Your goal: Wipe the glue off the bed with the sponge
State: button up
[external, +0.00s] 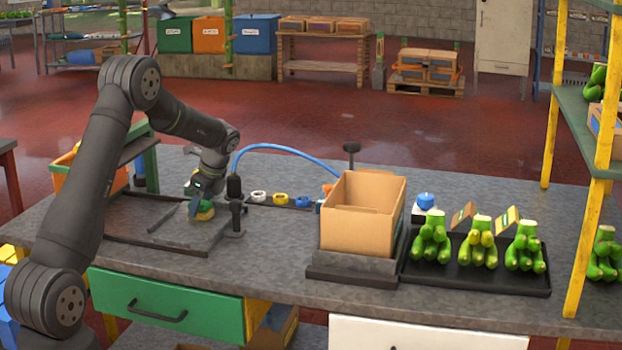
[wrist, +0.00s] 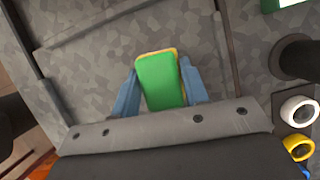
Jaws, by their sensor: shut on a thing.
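My gripper (wrist: 160,88) is shut on the sponge (wrist: 158,80), which has a green top and a yellow edge, with a blue finger on each side of it. In the external view the sponge (external: 204,213) is at or just above the grey bed (external: 170,236), at the left of the bench. I cannot tell whether the sponge touches the bed. No glue can be made out on the bed in either view; the sponge and gripper hide part of it.
A dark post (external: 235,205) stands close at the bed's right side. Tape rolls (external: 280,199) lie beyond it, with a blue hose (external: 285,147) arching behind. An open cardboard box (external: 362,225) and a black tray (external: 475,275) of green bananas are farther right.

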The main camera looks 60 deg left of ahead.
aim_at(211, 214)
jog(key=shift+s+a, duration=1.4)
jog(key=w+d, duration=0.5)
jog(key=shift+w+d, duration=0.35)
jog(key=shift+s+a, duration=0.1)
jog(key=shift+s, duration=0.15)
jog(key=shift+s+a, duration=2.65)
jog(key=w+d, duration=0.5)
jog(key=shift+w+d, duration=0.35)
notch_tip(211, 214, up, 8)
